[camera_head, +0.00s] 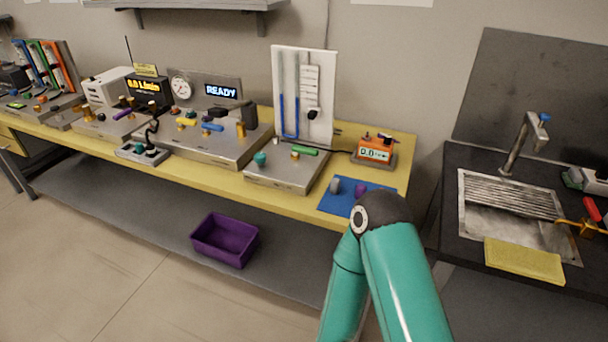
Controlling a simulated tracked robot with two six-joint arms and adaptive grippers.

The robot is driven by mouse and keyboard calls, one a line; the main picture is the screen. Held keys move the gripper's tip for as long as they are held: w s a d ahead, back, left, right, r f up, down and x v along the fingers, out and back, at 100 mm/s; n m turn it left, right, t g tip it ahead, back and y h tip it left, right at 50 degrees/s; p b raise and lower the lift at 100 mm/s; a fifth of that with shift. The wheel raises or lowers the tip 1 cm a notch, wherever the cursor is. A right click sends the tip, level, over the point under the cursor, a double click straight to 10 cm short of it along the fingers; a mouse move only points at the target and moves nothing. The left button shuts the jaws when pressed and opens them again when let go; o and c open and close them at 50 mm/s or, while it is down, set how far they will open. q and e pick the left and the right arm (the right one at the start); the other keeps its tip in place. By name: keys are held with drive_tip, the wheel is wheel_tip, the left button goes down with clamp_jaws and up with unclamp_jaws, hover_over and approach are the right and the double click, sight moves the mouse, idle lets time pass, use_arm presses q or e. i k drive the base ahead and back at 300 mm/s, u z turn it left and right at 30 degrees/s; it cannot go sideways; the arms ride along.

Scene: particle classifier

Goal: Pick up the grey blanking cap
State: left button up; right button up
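A small grey cap (335,185), which looks like the blanking cap, stands on the left part of a blue mat (330,204). The mat lies near the right end of the yellow bench (290,203). A small purple piece (360,190) is beside the cap on the mat, close to my teal arm. That arm rises from the bottom of the picture, and its dark joint covers the mat's lower right part. No gripper fingers show in this view, so neither gripper's state is visible.
A grey panel unit with a teal knob (260,159) and a green handle (304,151) stands left of the mat. An orange meter (376,149) is behind it. A purple bin (225,240) sits on the lower shelf. A sink (510,205) is at right.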

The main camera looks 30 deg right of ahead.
sight(336, 184)
drive_tip(key=z, duration=0.1)
drive_tip(key=i, duration=0.8)
drive_tip(key=z, duration=0.6)
